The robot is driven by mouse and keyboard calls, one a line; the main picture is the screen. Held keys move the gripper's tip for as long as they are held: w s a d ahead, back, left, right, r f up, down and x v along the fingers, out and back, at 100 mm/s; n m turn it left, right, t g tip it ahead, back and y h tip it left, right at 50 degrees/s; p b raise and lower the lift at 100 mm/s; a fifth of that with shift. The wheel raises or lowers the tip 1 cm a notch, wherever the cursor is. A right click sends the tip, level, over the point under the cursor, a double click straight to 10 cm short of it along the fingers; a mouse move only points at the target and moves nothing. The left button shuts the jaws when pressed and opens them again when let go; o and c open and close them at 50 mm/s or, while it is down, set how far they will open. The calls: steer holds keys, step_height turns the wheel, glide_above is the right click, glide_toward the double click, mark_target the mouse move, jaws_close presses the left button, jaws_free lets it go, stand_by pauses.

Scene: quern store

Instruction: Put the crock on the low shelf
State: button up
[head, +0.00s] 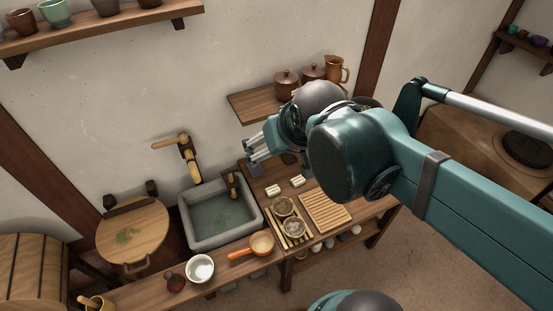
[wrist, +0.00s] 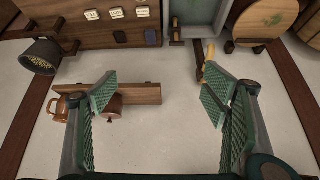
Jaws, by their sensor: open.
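Two brown lidded crocks, one left (head: 287,83) and one right (head: 313,73), stand upright on a short wooden wall shelf (head: 250,106) above the counter. One crock (wrist: 106,110) also shows upside down in the wrist view, on the same shelf (wrist: 145,95), partly behind a finger. I cannot tell which crock is meant. My gripper (head: 250,155) is open and empty, in front of and below the shelf in the head view. The wrist view shows its fingers (wrist: 160,97) spread wide, with wall and the shelf's end between them. My arm hides the shelf's right part.
A brown jug (head: 336,68) stands beside the crocks. A higher shelf (head: 110,27) holds cups. Below are a stone sink (head: 187,240) with a tap (head: 188,155), a slatted board (head: 325,211), an orange-handled pan (head: 262,244) and a white bowl (head: 200,268). The wall shelf's left end is bare.

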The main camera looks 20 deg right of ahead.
steer(key=s+f, duration=0.1)
steer(key=s+a+f, duration=0.1)
steer(key=shift+s+n, duration=0.3)
steer(key=shift+s, duration=0.05)
stand_by(1.5)
